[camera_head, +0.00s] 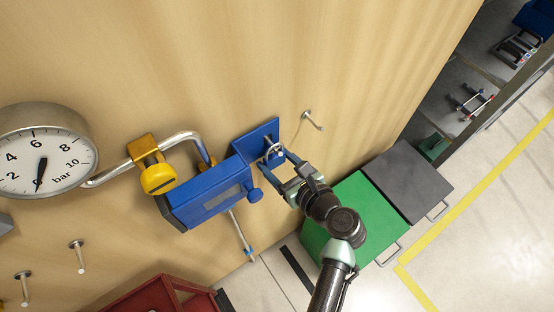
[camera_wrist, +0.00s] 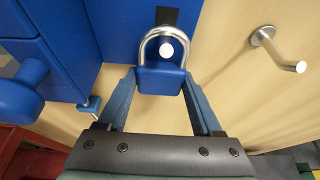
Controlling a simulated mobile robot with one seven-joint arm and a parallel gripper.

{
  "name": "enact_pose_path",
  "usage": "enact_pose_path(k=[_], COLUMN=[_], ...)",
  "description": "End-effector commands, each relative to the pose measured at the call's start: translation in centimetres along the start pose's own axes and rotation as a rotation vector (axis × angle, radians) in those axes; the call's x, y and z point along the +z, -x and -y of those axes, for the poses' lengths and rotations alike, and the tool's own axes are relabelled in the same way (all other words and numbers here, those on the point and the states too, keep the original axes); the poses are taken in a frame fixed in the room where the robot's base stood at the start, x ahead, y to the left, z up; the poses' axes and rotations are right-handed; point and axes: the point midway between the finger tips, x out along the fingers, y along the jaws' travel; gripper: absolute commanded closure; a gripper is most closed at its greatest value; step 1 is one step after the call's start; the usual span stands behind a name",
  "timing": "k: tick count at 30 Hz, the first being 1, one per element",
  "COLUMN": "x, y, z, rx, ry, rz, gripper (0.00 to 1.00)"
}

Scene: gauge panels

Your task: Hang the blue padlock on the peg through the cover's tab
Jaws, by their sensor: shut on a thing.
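The blue padlock (camera_wrist: 160,79) with its silver shackle is between the fingers of my gripper (camera_wrist: 158,84) in the wrist view, shackle up. My gripper is shut on the padlock's body. The peg's pale round end (camera_wrist: 167,49) shows inside the shackle's loop; how far the shackle sits along the peg is hard to tell. Behind is the cover's blue tab (camera_wrist: 118,28) with a dark slot above the peg. In the head view, my gripper (camera_head: 276,170) is at the blue tab (camera_head: 246,144), right of the blue cover box (camera_head: 196,204).
A bare peg (camera_head: 313,121) sticks out of the wooden panel right of the tab. A blue knob (camera_head: 255,195) projects from the cover near my gripper. A yellow-handled valve pipe (camera_head: 180,138) and a gauge (camera_head: 42,160) are left. Green (camera_head: 350,205) and dark boxes stand below right.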

Motion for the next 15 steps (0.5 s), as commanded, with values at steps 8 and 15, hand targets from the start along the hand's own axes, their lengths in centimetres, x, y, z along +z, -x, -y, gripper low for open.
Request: enact_pose_path(k=[8,15], x=[0.02,-0.07], y=[0.01,0.21], z=[0.00,0.00], rx=[0.000,0.000], ry=[0.000,-0.001], rz=[0.000,0.000], gripper=[0.00,0.00])
